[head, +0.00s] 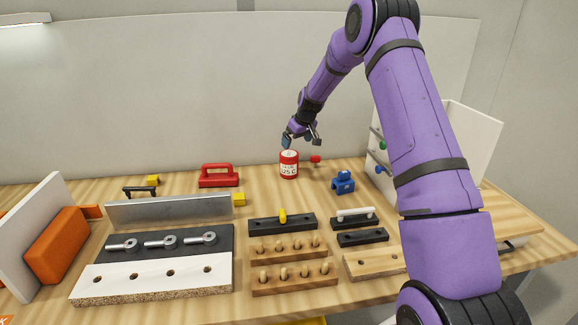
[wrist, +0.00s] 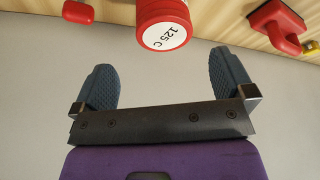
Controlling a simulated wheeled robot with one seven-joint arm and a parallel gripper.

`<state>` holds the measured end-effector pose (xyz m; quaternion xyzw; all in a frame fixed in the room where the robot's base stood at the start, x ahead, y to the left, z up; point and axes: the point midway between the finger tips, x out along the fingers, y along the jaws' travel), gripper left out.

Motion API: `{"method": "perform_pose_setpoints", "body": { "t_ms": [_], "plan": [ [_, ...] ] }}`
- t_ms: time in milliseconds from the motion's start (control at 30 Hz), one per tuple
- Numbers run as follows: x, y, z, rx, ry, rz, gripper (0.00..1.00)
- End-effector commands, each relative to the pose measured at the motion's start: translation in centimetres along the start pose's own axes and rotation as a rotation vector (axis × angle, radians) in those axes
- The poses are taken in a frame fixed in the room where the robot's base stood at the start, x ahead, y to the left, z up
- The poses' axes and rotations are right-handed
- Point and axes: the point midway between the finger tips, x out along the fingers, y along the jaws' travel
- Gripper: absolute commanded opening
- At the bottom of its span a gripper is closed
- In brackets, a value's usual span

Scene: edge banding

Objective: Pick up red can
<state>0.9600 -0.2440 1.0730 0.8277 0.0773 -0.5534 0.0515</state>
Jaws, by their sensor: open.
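The red can (head: 289,168) stands upright on the wooden table near the back, with a white label band around its middle. In the wrist view the red can (wrist: 163,14) is at the top centre, its round white end marked "125 C" facing the camera. My gripper (head: 301,141) is just above the can in the head view. In the wrist view my gripper (wrist: 163,72) has its two blue-grey fingers spread wide with nothing between them. The can lies beyond the fingertips, roughly centred between them and apart from both.
A red object (head: 315,160) sits close right of the can, and a blue clamp-like piece (head: 343,182) stands further right. A red handled block (head: 218,176) is to the left. Black and wooden peg blocks (head: 292,280) fill the front. Table around the can's left is clear.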

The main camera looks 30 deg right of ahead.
Motion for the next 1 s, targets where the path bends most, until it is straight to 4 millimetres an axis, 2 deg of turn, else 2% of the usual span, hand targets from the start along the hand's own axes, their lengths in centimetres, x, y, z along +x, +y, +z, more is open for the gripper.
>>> {"method": "perform_pose_setpoints", "body": {
  "t_ms": [333,667,1000],
  "plan": [
    [4.7,0.1,0.0,-0.001,-0.001,-0.001,1.0],
    [6.6,-0.1,0.0,-0.001,-0.001,-0.001,1.0],
    [10.8,-0.4,-0.2,-0.001,0.0,0.0,1.0]
  ]
}}
